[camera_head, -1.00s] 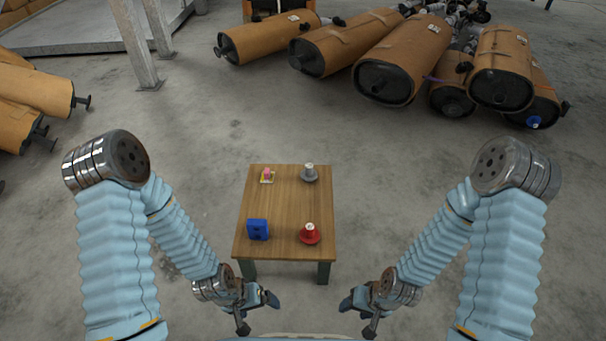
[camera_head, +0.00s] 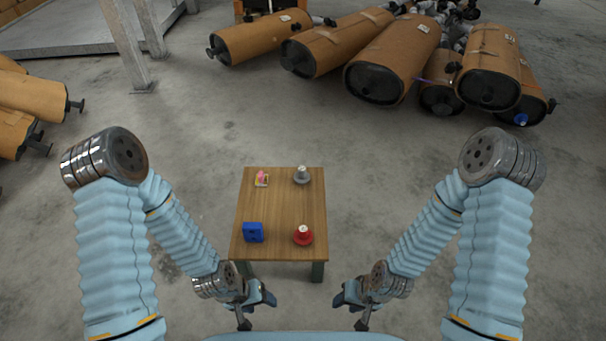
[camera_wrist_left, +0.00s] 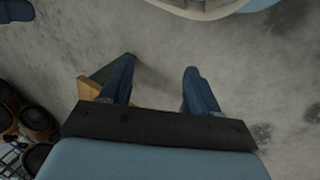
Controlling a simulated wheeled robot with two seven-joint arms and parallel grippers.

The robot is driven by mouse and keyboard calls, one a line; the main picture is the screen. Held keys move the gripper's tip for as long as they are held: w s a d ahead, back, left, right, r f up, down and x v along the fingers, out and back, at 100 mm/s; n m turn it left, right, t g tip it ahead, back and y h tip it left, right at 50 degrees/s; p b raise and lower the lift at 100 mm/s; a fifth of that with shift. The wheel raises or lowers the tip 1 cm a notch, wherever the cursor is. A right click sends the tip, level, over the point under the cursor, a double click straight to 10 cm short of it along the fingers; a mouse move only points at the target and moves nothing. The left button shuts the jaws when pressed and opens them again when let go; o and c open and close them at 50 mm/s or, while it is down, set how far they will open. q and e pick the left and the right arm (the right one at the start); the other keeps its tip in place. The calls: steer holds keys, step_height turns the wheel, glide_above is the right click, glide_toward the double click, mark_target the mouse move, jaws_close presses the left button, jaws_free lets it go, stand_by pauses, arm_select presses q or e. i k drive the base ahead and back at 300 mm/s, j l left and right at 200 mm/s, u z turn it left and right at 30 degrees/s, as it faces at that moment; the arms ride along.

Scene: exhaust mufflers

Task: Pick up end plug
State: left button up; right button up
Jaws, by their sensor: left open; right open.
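It is unclear which item is the end plug. Candidates on the small wooden table are a red round-based piece with a pale top (camera_head: 303,235) at the front right and a grey one of similar shape (camera_head: 302,175) at the back right. My left gripper (camera_head: 257,312) hangs just in front of the table's front left, open and empty. In the left wrist view its two blue fingers (camera_wrist_left: 156,82) are spread apart over bare floor. My right gripper (camera_head: 349,312) hangs in front of the table's right side, open, with nothing seen in it.
A blue block (camera_head: 254,232) and a small pink and yellow item (camera_head: 262,178) stand on the wooden table (camera_head: 280,207). Brown mufflers (camera_head: 395,60) lie on the floor at the back, more (camera_head: 30,100) at the left. A metal frame post (camera_head: 125,45) stands back left. Floor around the table is clear.

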mark_target(304, 176)
steer(key=l+u, duration=0.25)
steer(key=l, duration=1.1)
steer(key=i+l+u, duration=0.25)
steer(key=i+l, duration=0.25)
steer(key=l, duration=0.3)
steer(key=i+l+u, duration=0.15)
steer(key=l, duration=0.25)
steer(key=i+l, duration=0.15)
steer(key=i, duration=0.15)
steer(key=i+l+u, duration=0.1)
steer(key=i, duration=0.25)
